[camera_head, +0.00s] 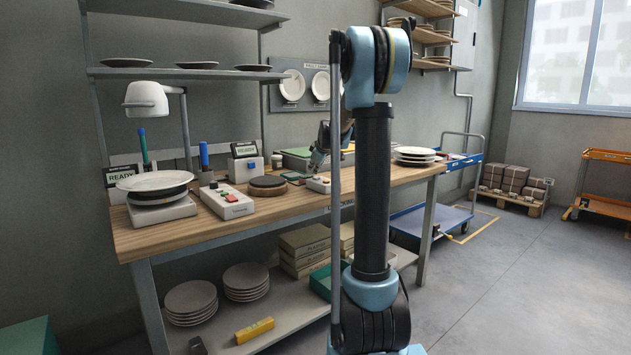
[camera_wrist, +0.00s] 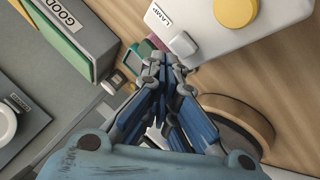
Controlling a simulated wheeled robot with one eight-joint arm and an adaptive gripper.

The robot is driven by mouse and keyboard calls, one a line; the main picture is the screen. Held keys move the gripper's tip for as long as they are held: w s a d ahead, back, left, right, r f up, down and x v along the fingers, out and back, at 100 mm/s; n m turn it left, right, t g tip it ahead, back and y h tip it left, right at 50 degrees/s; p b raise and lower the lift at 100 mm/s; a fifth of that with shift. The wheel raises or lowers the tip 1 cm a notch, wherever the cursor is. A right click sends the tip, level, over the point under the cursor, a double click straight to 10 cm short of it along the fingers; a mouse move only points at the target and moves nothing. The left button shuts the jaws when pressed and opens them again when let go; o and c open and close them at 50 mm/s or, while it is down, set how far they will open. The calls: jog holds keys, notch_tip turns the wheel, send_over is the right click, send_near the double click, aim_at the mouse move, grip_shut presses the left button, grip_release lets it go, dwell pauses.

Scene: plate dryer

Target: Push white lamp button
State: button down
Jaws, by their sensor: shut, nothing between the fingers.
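A white control box labelled LAMP (camera_wrist: 212,35) lies at the top of the wrist view. I cannot tell whether that piece is the white lamp button. My gripper (camera_wrist: 160,67) is shut and empty, beside the box's corner; contact is unclear. In the head view, a small white box (camera_head: 318,185) sits on the bench below my gripper (camera_head: 315,165). The fingertips are small there and partly beside my arm.
A round dark-topped wooden disc (camera_wrist: 238,120) lies close to the gripper. A GOOD-labelled bin (camera_wrist: 62,28) stands at left. A second button box (camera_head: 226,203), a scale with a plate (camera_head: 155,181), a white lamp (camera_head: 147,98) and stacked plates (camera_head: 416,153) occupy the bench.

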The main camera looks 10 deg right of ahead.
notch_tip(320, 180, up, 6)
dwell(0.9)
jog(key=s+f+m+g, duration=0.2)
jog(key=s+f+m, duration=0.15)
jog(key=s, duration=1.15)
jog(key=s+f+m+g, duration=0.15)
jog(key=s+f, duration=0.35)
jog(key=s, duration=1)
jog(key=s+f+m+g, duration=0.1)
jog(key=s+f+m, duration=0.1)
jog(key=s+f, duration=0.3)
jog(key=s+f+m+g+h, duration=0.1)
jog(key=s+f, duration=0.5)
jog(key=s, duration=0.6)
jog(key=s+f+m+g+h, duration=0.1)
jog(key=s+f+m, duration=0.2)
jog(key=s+f, duration=0.3)
jog(key=s+d, duration=0.1)
jog(key=s, duration=0.2)
jog(key=shift+s, duration=0.35)
jog(key=shift+a, duration=0.15)
